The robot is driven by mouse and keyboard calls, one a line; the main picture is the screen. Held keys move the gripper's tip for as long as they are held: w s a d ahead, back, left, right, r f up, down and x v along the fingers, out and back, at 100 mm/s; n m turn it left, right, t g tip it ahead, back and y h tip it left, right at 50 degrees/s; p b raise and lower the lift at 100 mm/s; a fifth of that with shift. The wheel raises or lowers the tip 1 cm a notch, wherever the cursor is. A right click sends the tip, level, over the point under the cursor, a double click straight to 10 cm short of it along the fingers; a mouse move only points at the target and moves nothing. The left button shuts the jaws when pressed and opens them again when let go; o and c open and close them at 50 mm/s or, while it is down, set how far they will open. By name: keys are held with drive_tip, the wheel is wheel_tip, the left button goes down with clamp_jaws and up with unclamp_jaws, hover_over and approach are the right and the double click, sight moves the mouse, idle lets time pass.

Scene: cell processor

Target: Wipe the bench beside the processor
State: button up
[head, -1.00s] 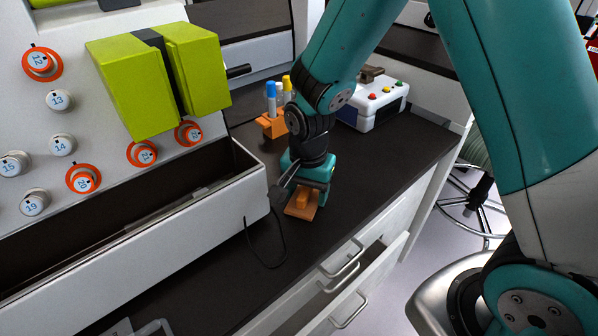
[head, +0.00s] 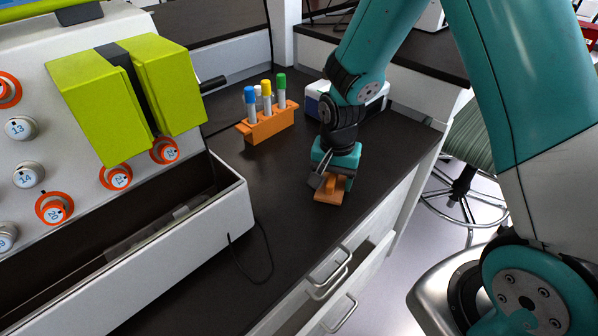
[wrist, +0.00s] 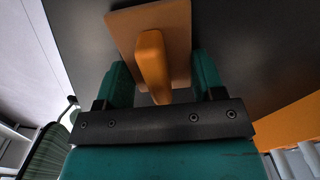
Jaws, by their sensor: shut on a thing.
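My gripper (head: 331,178) points down at the dark bench (head: 285,195), to the right of the processor (head: 232,200). It is shut on the orange handle of a flat wiper block (head: 328,195). In the wrist view the handle (wrist: 152,62) lies between the teal fingers, and the tan plate (wrist: 180,25) is against or just over the dark surface. I cannot tell whether the plate touches the bench. The processor is a pale machine with numbered knobs, lime-green blocks and an open trough along its front.
An orange rack (head: 268,124) with several capped tubes stands behind and left of my gripper. A white and blue box (head: 316,100) is partly hidden behind my arm. A black cable (head: 262,270) lies by the trough. An open drawer (head: 350,285) sticks out below the bench.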

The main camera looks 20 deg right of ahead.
drive_tip(key=r+p, duration=0.4)
drive_tip(key=r, duration=0.1)
drive_tip(key=r+p, duration=0.3)
drive_tip(key=shift+d, duration=0.35)
